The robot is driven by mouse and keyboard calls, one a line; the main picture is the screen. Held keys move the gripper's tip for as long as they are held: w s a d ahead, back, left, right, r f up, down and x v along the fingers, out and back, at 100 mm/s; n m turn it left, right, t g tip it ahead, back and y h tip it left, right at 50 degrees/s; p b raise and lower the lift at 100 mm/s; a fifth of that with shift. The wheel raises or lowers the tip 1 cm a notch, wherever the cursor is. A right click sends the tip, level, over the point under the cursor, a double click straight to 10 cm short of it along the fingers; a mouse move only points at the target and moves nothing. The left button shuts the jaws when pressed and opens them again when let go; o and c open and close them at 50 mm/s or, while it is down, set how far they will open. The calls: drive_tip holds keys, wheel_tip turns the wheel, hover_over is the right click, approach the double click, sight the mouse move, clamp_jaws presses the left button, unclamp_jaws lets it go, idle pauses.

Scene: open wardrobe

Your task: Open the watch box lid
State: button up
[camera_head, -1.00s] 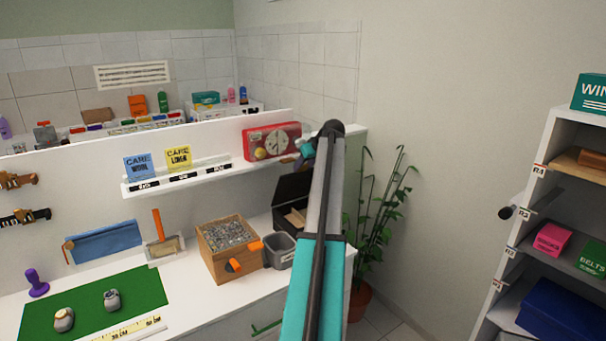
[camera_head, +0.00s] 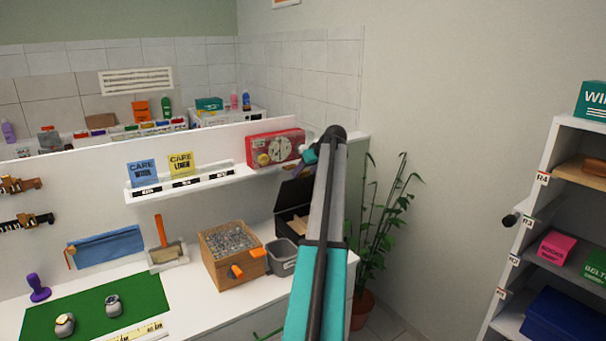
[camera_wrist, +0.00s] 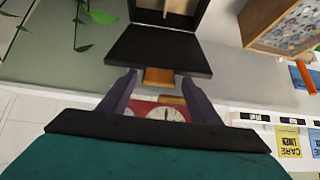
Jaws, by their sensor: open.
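The black watch box (camera_head: 284,230) stands on the white counter behind the grey bin, partly hidden by my arm. Its dark lid (camera_head: 294,194) is raised, and tan contents show inside. In the wrist view the lid (camera_wrist: 160,50) stands away from the open box (camera_wrist: 146,14), with a tan tab (camera_wrist: 158,84) at its edge. My gripper (camera_wrist: 160,77) is open, its two dark fingers either side of the tab, close to the lid edge. I cannot tell whether they touch it. In the head view my arm covers most of that area.
A wooden box of grey bits (camera_head: 232,268) and a grey bin (camera_head: 282,266) stand beside the watch box. A plant (camera_head: 378,240) stands right of the counter. Shelving (camera_head: 540,190) is at far right.

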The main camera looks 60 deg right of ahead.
drive_tip(key=b+v, duration=0.4)
drive_tip(key=v, duration=0.9)
drive_tip(key=shift+s+r, duration=0.2)
drive_tip(key=shift+r, duration=0.1)
drive_tip(key=shift+a, duration=0.1)
